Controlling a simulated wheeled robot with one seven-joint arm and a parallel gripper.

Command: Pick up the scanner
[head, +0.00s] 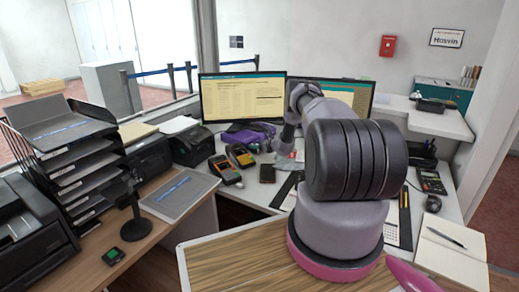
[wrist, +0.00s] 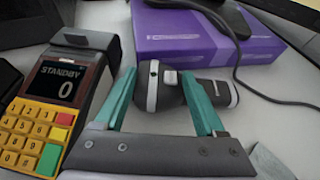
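The scanner (wrist: 163,92), dark with a light grey band and a grey button, lies on the white counter in the wrist view. Its dark handle (wrist: 216,94) points right, in front of a purple box (wrist: 205,38). My gripper (wrist: 163,95) is open, with one teal finger to the left of the scanner's head. The other teal finger crosses in front of the scanner between head and handle. I cannot tell whether either finger touches it. In the head view my arm reaches over the counter, and I cannot make out the scanner clearly.
A card terminal (wrist: 70,95) with a yellow keypad stands close to my left finger. A dark cable (wrist: 245,75) runs behind the scanner.

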